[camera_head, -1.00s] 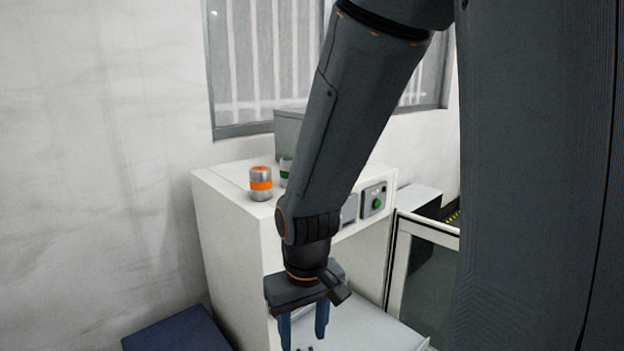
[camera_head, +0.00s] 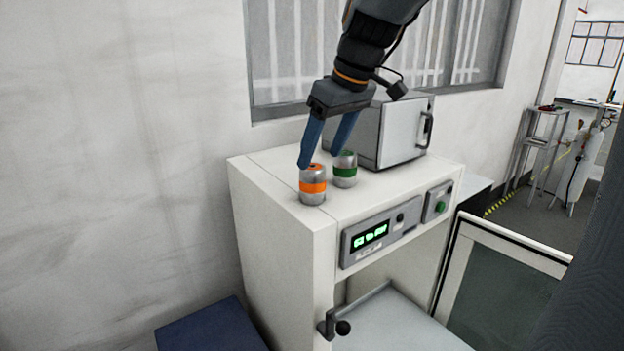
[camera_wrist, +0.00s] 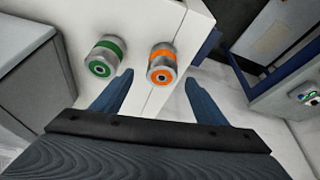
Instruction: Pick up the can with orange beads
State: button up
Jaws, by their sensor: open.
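The can with an orange band (camera_head: 313,186) stands upright on top of the white cabinet, near its front left. It also shows in the wrist view (camera_wrist: 162,66), between and just beyond my fingertips. No separate beads can be made out. A can with a green band (camera_head: 345,171) stands close to its right; in the wrist view that can (camera_wrist: 104,58) is to the left, outside the left finger.
The white cabinet (camera_head: 275,215) has a panel with a green display (camera_head: 371,237). A grey box with a handle (camera_head: 405,130) stands behind the cans on the top. A glass-panelled door (camera_head: 505,285) is open at the right. A blue box (camera_head: 212,328) is at lower left.

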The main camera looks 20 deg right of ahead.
aim_at(313, 166)
jog(key=p+x, duration=0.1)
jog(key=x, duration=0.3)
jog(key=shift+w+a+p, duration=0.15)
jog(key=shift+a+p, duration=0.25)
jog(key=shift+a, duration=0.05)
jog(key=shift+w+f, duration=0.25)
jog(key=shift+f, duration=0.45)
jog(key=c, duration=1.2)
jog(key=shift+c, duration=0.6)
jog(key=shift+r, duration=0.15)
